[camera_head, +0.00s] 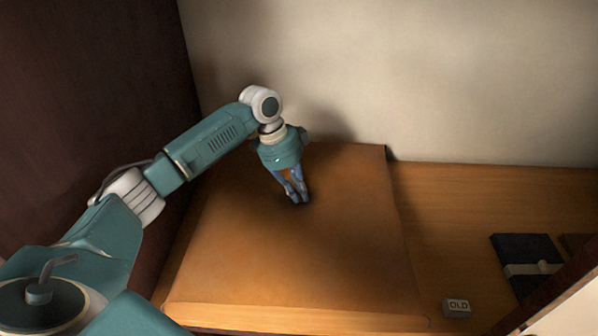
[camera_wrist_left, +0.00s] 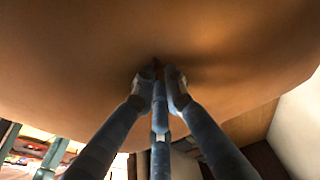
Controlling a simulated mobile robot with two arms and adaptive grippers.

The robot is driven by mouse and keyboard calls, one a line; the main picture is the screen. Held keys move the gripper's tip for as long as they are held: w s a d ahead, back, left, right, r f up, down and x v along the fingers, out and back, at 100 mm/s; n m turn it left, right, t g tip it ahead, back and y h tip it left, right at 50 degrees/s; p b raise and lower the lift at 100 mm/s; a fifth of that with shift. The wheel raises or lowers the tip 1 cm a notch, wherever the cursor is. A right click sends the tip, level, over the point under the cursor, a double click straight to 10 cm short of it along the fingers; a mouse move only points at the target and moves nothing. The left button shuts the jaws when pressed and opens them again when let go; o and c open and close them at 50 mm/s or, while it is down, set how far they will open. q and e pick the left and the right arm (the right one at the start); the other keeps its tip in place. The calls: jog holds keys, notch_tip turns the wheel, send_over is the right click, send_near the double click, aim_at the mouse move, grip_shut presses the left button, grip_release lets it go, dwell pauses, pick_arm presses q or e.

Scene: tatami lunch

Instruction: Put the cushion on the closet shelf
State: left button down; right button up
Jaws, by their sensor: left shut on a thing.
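The orange-brown cushion (camera_head: 330,250) lies flat on the wooden closet shelf (camera_head: 450,210), at its left part beside the dark side wall. My left gripper (camera_head: 297,198) points down onto the upper middle of the cushion and is shut on its cover. In the left wrist view the fingers (camera_wrist_left: 160,80) are close together against the cushion (camera_wrist_left: 80,60), with a small pinch of fabric between them. My right gripper is in neither view.
A small grey block marked OLD (camera_head: 457,308) and a dark box with a pale band (camera_head: 527,262) stand on the shelf to the right of the cushion. The pale back wall (camera_head: 420,80) rises behind. Bare shelf shows between the cushion and the box.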

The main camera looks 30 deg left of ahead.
pick_arm(q)
jog(key=shift+w+f+p, duration=0.15)
jog(key=shift+f+p, duration=0.4)
jog(key=shift+f, duration=3.05)
jog(key=c, duration=1.8)
grip_release()
jog(key=shift+s+f, duration=0.2)
jog(key=shift+r, duration=0.1)
jog(key=b+v, duration=0.2)
jog(key=v, duration=1)
jog(key=shift+s, duration=0.1)
